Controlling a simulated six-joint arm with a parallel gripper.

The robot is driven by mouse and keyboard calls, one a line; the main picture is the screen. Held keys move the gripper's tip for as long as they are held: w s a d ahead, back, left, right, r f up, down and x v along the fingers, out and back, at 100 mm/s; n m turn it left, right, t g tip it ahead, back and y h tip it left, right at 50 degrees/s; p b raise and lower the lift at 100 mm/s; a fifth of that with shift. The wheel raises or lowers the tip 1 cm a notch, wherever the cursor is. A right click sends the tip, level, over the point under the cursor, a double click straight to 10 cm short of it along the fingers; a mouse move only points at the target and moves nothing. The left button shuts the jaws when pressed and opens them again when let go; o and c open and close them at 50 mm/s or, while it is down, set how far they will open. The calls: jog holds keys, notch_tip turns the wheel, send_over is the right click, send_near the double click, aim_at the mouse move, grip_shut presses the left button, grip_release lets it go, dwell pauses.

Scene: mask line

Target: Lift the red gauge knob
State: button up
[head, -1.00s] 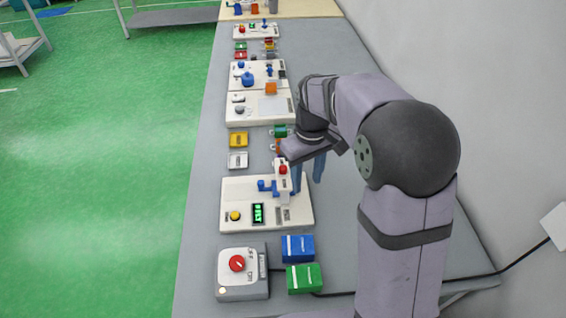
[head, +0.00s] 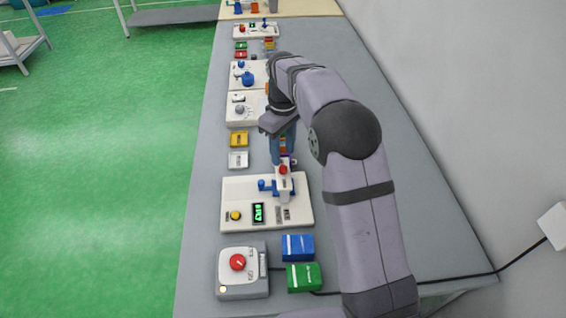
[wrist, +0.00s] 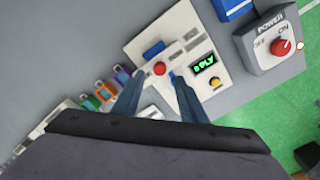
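The red gauge knob (head: 283,169) sits on top of a white upright gauge on a white panel (head: 237,190) with a green display. In the wrist view the red knob (wrist: 160,69) shows between and just beyond my fingertips. My gripper (head: 282,160) is pointed down, just behind the knob in the head view. Its two blue fingers (wrist: 156,77) are apart with nothing between them. I cannot tell the exact height gap to the knob.
A grey power box (head: 230,284) with a red dial stands at the near end. Blue (head: 298,247) and green (head: 304,277) boxes lie beside it. Yellow (head: 239,139) and white (head: 238,160) blocks and more panels lie farther along. A wall runs along the right.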

aim_at(283, 167)
jog(key=shift+f+p, duration=0.8)
jog(key=shift+f, duration=2.1)
